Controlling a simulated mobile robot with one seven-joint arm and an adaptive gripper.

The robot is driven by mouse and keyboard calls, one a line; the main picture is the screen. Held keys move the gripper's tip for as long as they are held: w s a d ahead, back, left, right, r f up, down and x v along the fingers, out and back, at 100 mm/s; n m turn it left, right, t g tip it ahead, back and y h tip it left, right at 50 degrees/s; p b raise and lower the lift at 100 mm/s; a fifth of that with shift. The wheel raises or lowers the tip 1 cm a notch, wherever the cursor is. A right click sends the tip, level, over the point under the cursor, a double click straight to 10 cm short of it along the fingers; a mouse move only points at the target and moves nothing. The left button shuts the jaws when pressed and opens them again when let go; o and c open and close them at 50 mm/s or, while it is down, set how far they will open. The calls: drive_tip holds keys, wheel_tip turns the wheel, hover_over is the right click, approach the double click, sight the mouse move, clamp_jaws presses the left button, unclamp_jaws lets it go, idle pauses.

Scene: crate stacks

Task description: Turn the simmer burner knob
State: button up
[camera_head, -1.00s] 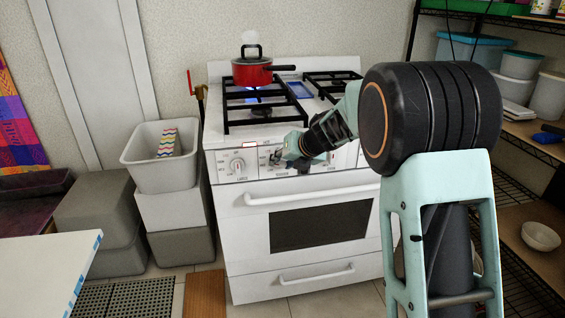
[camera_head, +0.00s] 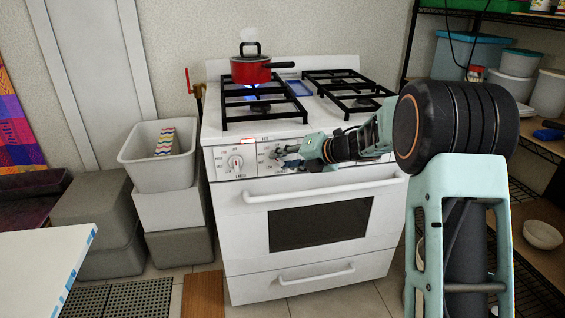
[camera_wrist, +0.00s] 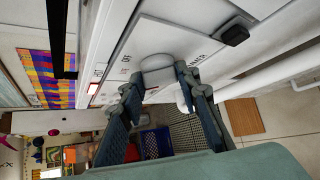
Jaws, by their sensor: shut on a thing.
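The white stove's (camera_head: 310,190) front panel carries a row of knobs. My gripper (camera_head: 277,155) is at the panel, at the second knob from the left, and mostly covers it in the head view. In the wrist view a white knob (camera_wrist: 157,63) sits between the fingertips of my gripper (camera_wrist: 158,75), which are shut on it. The leftmost knob (camera_head: 235,162) is uncovered.
A red pot (camera_head: 250,70) stands on the rear left burner, over a blue flame. The oven handle (camera_head: 320,189) runs below the panel. Grey and white crates (camera_head: 170,212) are stacked left of the stove. Shelves (camera_head: 540,145) stand at the right.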

drive_tip(key=y, duration=0.1)
drive_tip(key=m+y+b, duration=0.1)
drive_tip(key=f+m+y+b, duration=0.1)
drive_tip(key=shift+d, duration=0.25)
drive_tip(key=shift+f+m+t+y+b, duration=0.15)
drive_tip(key=shift+m+t+y+b, duration=0.25)
drive_tip(key=shift+m+y+b, duration=1)
drive_tip(key=shift+y+b, duration=0.05)
drive_tip(key=shift+y, duration=0.05)
drive_tip(key=o, duration=1.2)
drive_tip(key=shift+c, duration=0.2)
drive_tip(key=v, duration=1.2)
